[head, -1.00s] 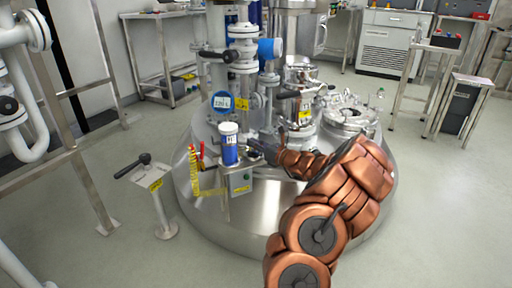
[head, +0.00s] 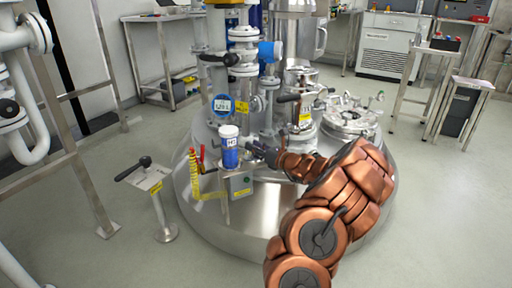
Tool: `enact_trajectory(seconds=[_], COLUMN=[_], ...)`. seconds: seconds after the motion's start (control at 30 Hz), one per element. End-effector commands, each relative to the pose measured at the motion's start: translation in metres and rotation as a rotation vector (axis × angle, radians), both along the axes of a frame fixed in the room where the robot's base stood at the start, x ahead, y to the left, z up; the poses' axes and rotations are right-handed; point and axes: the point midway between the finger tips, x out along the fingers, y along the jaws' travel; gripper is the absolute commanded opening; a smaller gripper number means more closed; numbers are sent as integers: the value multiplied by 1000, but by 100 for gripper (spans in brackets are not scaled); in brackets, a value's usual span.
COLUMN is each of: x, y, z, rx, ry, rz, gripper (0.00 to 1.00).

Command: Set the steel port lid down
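My gripper (head: 262,151) is low over the domed steel reactor top, just right of a blue container with a white cap (head: 230,147). It is small, dark and partly hidden by my wrist, so I cannot tell whether its fingers are open or shut, or whether they hold anything. I cannot make out a separate steel port lid at the gripper. A round steel port (head: 350,116) with clamps around its rim sits on the right of the reactor top (head: 265,205), behind my arm.
A grey box (head: 240,184) with yellow tubing is in front of the container. Valves and pipes (head: 243,60) rise behind the gripper, with a smaller steel vessel (head: 300,75) to their right. A lever post (head: 160,200) stands at left.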

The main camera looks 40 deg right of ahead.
Motion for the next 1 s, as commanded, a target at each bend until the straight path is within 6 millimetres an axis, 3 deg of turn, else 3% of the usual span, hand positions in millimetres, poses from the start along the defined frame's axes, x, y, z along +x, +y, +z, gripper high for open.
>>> enact_trajectory(seconds=[0.6,0.8,1.0], x=[-102,-117,-120], y=[-9,-9,-9], z=[2,1,0], rx=[0,0,0], ry=[1,0,0], rz=[-3,-2,-1], gripper=[34,34,34])
